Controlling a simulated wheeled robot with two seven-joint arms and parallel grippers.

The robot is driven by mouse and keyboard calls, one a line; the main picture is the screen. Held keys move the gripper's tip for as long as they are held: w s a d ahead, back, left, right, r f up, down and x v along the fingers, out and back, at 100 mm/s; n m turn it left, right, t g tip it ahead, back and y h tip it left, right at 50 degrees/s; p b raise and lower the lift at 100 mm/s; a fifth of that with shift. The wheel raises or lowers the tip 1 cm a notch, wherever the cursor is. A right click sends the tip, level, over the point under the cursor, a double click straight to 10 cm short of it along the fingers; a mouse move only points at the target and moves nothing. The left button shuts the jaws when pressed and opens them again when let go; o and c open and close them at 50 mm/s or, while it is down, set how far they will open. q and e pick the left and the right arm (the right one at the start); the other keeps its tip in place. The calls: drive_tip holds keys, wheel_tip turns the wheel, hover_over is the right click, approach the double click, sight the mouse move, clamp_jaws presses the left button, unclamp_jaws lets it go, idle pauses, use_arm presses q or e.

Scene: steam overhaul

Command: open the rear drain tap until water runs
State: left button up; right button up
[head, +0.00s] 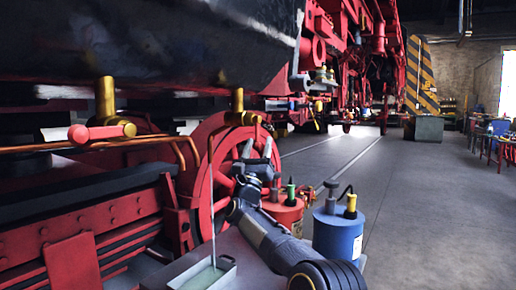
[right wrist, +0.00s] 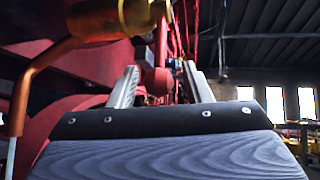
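Two brass drain taps show in the head view. The near left tap (head: 106,100) has a red lever lying roughly level; the farther tap (head: 240,112) is beside my right gripper (head: 258,150). I cannot tell from labels which is rear. In the right wrist view, the farther tap's brass body (right wrist: 105,18) is at upper left, and a red knob (right wrist: 158,82) appears between my open, separated fingers (right wrist: 162,85). I see no finger contact. A copper spout (right wrist: 40,75) bends down, with a thin pale line, apparently water, below it. My left gripper is out of view.
A grey tray (head: 228,272) with greenish liquid stands under the pale line. A red can (head: 284,216) and a blue can (head: 338,240) stand right of my arm. A red wheel (head: 205,185) is behind my gripper. Open floor (head: 425,210) lies to the right.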

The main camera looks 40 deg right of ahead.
drive_tip(key=v, duration=0.7)
drive_tip(key=shift+s+a+f, duration=0.2)
drive_tip(key=shift+a+f, duration=0.05)
drive_tip(key=shift+a, duration=0.05)
idle(0.5)
